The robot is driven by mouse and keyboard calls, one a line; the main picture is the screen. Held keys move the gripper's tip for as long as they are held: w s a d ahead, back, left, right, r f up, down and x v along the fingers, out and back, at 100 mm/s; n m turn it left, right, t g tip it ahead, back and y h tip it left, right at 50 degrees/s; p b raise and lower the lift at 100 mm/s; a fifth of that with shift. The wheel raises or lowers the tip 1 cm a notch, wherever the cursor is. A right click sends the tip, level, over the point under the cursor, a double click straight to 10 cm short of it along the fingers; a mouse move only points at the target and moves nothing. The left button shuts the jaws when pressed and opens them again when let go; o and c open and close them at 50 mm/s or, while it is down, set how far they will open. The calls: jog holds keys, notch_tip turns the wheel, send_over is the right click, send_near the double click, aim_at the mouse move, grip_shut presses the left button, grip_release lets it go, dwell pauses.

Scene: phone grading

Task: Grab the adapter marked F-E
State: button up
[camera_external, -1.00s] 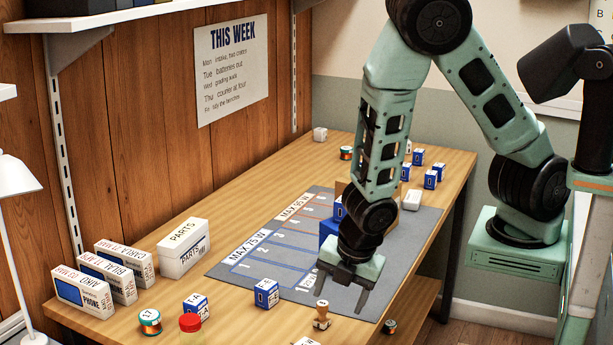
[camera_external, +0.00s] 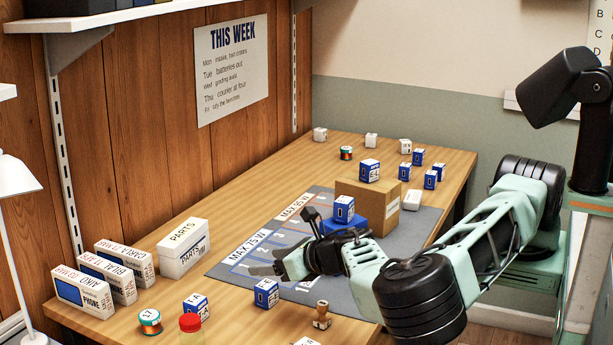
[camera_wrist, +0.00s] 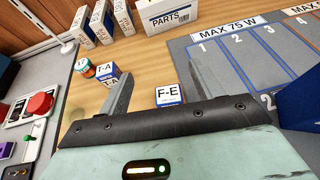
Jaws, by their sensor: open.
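The adapter marked F-E (camera_wrist: 168,96) is a small white and blue block. In the wrist view it stands on the wood beside the mat, between my fingers in the picture, its lower part hidden by my gripper's body. In the external view it appears to be the block (camera_external: 266,293) at the mat's near edge. My gripper (camera_external: 263,263) is open and empty, pointing left above the mat, apart from the adapter. Both fingers of my gripper (camera_wrist: 160,66) show spread in the wrist view.
A blue box with a block (camera_external: 344,208) and a cardboard box (camera_external: 388,205) stand on the mat (camera_external: 232,268).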

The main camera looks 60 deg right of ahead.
aim_at(273, 287)
notch_tip(273, 287, down, 7)
jog(key=shift+w+d+r, duration=0.1)
jog(key=shift+w+r, duration=0.05)
jog(key=shift+x, duration=1.3)
jog(key=shift+r, duration=0.1)
jog(key=c, duration=1)
